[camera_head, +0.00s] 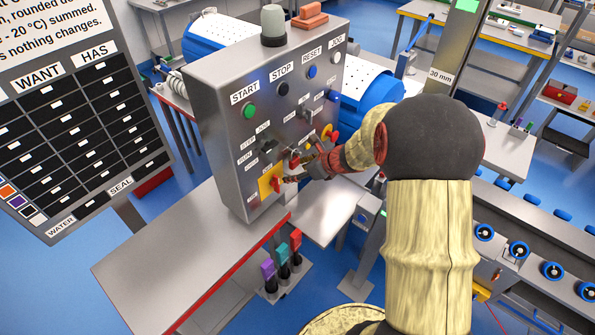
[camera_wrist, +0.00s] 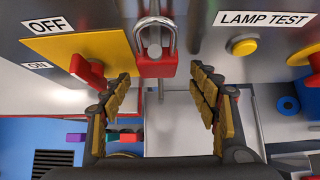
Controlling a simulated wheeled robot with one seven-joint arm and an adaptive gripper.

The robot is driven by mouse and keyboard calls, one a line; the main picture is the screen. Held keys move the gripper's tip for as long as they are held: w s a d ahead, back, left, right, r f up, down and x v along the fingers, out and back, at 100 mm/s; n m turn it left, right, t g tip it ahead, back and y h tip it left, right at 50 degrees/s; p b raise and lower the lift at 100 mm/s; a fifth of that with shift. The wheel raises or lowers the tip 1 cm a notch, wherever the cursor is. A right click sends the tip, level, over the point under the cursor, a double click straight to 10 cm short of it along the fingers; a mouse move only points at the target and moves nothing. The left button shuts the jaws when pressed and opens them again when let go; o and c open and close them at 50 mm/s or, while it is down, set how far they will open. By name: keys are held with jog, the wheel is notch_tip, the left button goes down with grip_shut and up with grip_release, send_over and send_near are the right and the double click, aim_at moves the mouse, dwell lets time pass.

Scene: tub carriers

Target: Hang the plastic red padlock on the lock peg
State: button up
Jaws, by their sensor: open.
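The red padlock (camera_wrist: 157,66) is at the top middle of the wrist view, with its silver shackle upward and its body upright. A grey metal peg (camera_wrist: 155,34) shows within the shackle; the padlock appears to hang on it, at the right edge of the yellow plate. My gripper (camera_wrist: 162,92) is open, its padded fingers apart to either side and just below the padlock, not closed on it. In the head view my gripper (camera_head: 308,166) is at the panel's lower front, and the padlock cannot be made out clearly there.
A red switch handle (camera_wrist: 88,71) on a yellow plate (camera_wrist: 105,48) is close to my left finger. A yellow lamp-test button (camera_wrist: 243,46) is to the right. The grey control panel (camera_head: 222,130) stands on a bench (camera_head: 170,260). Coloured-top items (camera_head: 282,258) are below.

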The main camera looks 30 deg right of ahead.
jog(key=shift+s, duration=0.1)
jog(key=s+d+f, duration=0.1)
jog(key=s+d, duration=0.2)
jog(key=s, duration=0.7)
jog(key=shift+d+b, duration=0.3)
jog(key=shift+d, duration=0.1)
dwell(0.7)
jog(key=shift+s, duration=0.1)
dwell(0.4)
jog(key=s+a+r+n+g+b, duration=0.1)
jog(key=s+a+r+n+g, duration=0.3)
jog(key=s+a+n, duration=0.95)
jog(key=s+a+r+n+h+b, duration=0.1)
jog(key=s+a+r+n+b, duration=0.1)
jog(key=r+n, duration=0.4)
jog(key=s+a+r+n+t+h+b, duration=0.1)
jog(key=a+r+n, duration=0.3)
jog(key=n, duration=0.8)
notch_tip(320, 180, up, 3)
jog(key=shift+s+a+f+h+b, duration=0.1)
jog(key=shift+s+a+h+b, duration=0.2)
jog(key=shift+s+h+b, duration=0.3)
